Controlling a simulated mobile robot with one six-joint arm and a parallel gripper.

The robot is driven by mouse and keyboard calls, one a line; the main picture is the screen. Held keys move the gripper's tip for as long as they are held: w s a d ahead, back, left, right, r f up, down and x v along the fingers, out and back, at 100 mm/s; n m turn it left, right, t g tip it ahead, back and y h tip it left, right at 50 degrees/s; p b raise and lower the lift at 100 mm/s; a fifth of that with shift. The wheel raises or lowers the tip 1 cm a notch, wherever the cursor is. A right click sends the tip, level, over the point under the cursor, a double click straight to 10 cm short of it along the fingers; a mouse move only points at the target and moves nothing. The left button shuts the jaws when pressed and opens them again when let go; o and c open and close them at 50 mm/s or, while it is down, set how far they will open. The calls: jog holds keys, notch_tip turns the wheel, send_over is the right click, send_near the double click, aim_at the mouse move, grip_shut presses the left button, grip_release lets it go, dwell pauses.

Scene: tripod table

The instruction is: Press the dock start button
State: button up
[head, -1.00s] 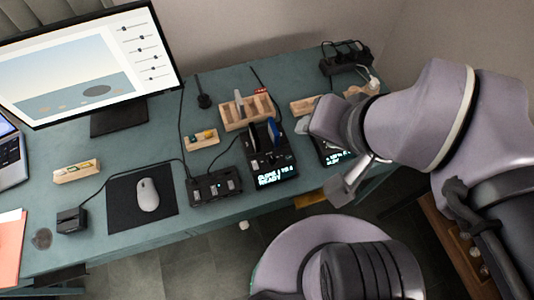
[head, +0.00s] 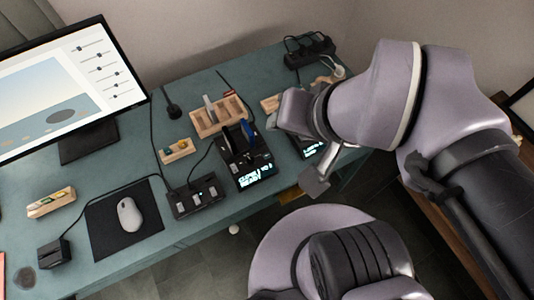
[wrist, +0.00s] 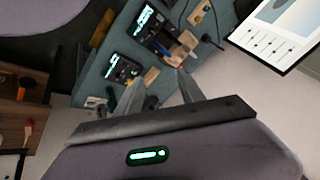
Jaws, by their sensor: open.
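A black dock (head: 246,172) with a lit text display stands on the teal desk, with a blue upright piece (head: 247,131) at its back. It also shows in the wrist view (wrist: 150,28). A second black dock (head: 309,146) with a lit display stands to its right, partly hidden by my arm in the head view; the wrist view shows it more openly (wrist: 122,68). I cannot make out a start button on either. My gripper (head: 318,178) is open and empty near the desk's front edge, right of the first dock. Its spread fingers show in the wrist view (wrist: 158,82).
A black box with switches (head: 195,197) sits left of the first dock. A wooden rack (head: 217,117), a small wooden block (head: 177,151), a mouse (head: 129,214) and a monitor (head: 70,90) share the desk (head: 190,245). A power strip (head: 309,50) lies at the back right.

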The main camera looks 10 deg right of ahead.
grip_shut()
dwell(1.5)
